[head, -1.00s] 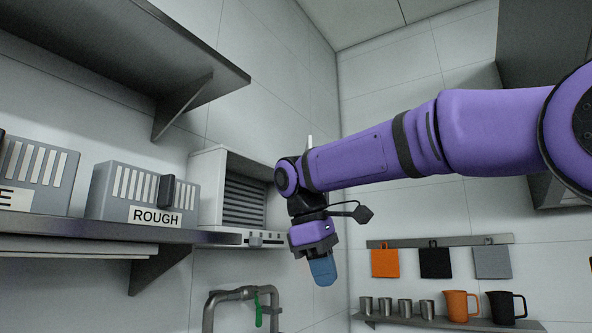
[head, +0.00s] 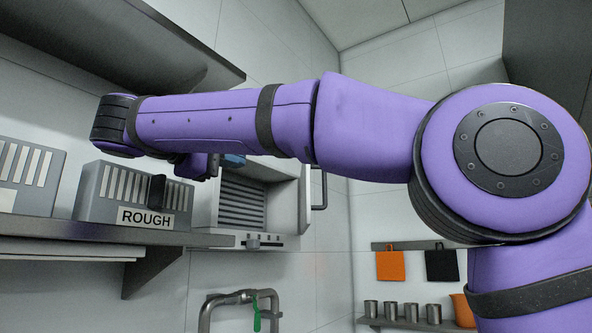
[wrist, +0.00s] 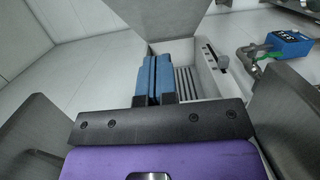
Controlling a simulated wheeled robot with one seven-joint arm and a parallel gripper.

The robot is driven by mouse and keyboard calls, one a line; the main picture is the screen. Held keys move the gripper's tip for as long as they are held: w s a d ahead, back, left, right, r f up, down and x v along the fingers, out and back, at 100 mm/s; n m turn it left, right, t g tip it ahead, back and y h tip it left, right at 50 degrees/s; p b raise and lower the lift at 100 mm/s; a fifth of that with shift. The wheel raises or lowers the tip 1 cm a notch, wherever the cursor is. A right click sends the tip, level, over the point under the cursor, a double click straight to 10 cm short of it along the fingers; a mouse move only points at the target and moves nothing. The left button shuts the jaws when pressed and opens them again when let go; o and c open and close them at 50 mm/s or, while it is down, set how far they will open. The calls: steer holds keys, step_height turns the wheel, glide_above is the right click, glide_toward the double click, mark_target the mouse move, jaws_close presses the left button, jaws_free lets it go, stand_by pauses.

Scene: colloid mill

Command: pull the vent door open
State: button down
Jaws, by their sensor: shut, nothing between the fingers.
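The vent (head: 242,205) is a pale box with dark slats inside, on the wall right of the ROUGH unit. Its slats (wrist: 183,85) also show in the wrist view. Its door (head: 303,205) stands swung out at the box's right side, with a dark bar handle (head: 321,190) on its outer side. A light grey panel at the top of the wrist view looks like the door's inner face (wrist: 165,14). My gripper (head: 235,160) is partly behind my arm in the head view, at the vent's upper part. Its blue fingers (wrist: 154,78) are together and empty, apart from the panel.
The grey ROUGH unit (head: 120,195) sits on a shelf (head: 100,236) left of the vent. An upper shelf (head: 130,45) hangs close to my arm. A pipe with a green lever (head: 257,315) is below the vent. Free room lies right of the door.

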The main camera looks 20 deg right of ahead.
steer(key=shift+w+d+r, duration=0.1)
steer(key=shift+w+d, duration=0.15)
steer(key=shift+d, duration=0.25)
steer(key=shift+w+d+r, duration=0.1)
steer(key=shift+w+d, duration=0.05)
steer(key=shift+d, duration=0.35)
steer(key=w+d, duration=0.1)
steer(key=d, duration=0.9)
steer(key=shift+w+d, duration=0.3)
steer(key=shift+w, duration=0.05)
